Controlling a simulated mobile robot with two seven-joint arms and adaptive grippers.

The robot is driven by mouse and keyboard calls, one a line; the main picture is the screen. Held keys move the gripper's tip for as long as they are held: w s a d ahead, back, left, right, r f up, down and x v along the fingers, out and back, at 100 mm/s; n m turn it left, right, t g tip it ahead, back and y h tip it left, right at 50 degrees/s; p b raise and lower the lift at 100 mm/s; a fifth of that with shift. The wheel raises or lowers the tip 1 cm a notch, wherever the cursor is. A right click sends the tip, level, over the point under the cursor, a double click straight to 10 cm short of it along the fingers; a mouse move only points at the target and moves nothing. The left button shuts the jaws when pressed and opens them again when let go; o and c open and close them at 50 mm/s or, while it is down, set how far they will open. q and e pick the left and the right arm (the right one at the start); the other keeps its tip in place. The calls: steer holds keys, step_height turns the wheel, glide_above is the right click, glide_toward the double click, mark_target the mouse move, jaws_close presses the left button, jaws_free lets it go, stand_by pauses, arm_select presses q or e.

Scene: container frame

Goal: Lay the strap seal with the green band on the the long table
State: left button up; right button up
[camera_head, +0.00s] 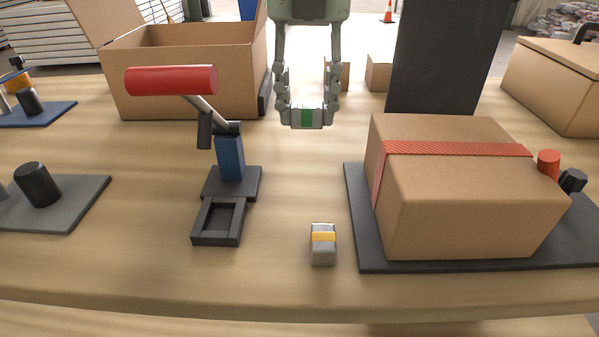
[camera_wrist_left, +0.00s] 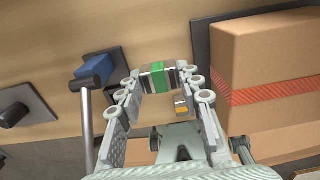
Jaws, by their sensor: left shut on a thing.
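The strap seal with the green band (camera_head: 307,117) is a small grey metal piece held between the fingertips of my left gripper (camera_head: 308,112). The gripper is shut on it above the long table (camera_head: 290,200). In the left wrist view the green-banded seal (camera_wrist_left: 158,76) sits between the fingertips (camera_wrist_left: 157,80). A second strap seal with a yellow band (camera_head: 323,243) stands on the table near the front edge; it also shows in the left wrist view (camera_wrist_left: 181,106). My right gripper is not in view.
A sealing tool with a red handle (camera_head: 171,80) stands on the left. A carton with a red strap (camera_head: 470,195) sits on a black mat (camera_head: 362,248) at right. An open box (camera_head: 185,75) stands behind. Table between tool and carton is mostly free.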

mark_target(307, 126)
arm_select(q)
step_height(307, 126, down, 5)
steer(key=shift+r, duration=0.1)
steer(key=shift+f, duration=0.6)
step_height(307, 126, down, 3)
steer(key=shift+f+p, duration=0.1)
steer(key=shift+p, duration=0.3)
steer(key=shift+f, duration=0.2)
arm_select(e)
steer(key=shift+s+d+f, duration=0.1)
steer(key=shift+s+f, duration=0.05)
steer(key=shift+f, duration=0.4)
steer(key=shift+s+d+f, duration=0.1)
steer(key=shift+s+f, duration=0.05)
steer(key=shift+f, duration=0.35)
